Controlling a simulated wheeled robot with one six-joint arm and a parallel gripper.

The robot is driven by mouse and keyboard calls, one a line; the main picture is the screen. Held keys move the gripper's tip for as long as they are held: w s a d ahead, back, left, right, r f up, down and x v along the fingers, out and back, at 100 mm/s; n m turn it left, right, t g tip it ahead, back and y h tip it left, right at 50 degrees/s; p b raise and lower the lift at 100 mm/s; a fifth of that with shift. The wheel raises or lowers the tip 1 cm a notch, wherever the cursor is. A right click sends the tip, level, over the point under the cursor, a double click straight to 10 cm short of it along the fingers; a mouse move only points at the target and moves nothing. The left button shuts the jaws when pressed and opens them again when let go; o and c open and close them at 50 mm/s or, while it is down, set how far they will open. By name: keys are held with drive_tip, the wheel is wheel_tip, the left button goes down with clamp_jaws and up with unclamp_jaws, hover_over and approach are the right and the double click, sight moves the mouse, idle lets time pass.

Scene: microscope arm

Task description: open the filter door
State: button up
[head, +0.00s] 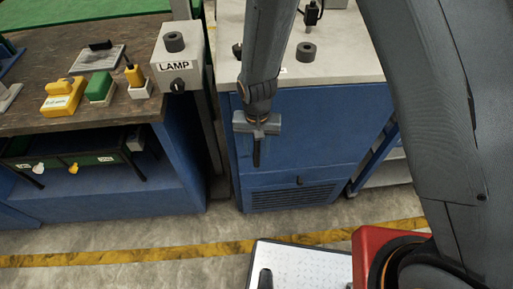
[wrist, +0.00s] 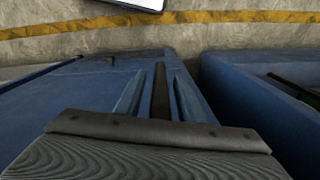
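The blue cabinet front (head: 325,150) stands in the middle of the head view. Low on it is a slatted vent panel (head: 290,198), which I take to be the filter door; it looks closed, flush with the front. A small dark knob (head: 300,181) sits at its top edge. A small dark knob-like spot (wrist: 110,59) also shows in the wrist view. My gripper (head: 257,150) points down in front of the cabinet, above and left of the knob. In the wrist view my two fingers (wrist: 160,95) are apart; a dark strip between them is unclear.
A wooden bench (head: 30,115) with yellow and green blocks and a LAMP box (head: 180,58) stands on the left. The cabinet's grey top (head: 345,65) carries dark round pieces. The floor in front, with a yellow line (head: 150,254), is mostly clear; a metal-topped platform (head: 300,270) shows at the bottom.

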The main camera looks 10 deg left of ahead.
drive_tip(key=shift+f, duration=0.35)
drive_tip(key=shift+c, duration=0.5)
clamp_jaws()
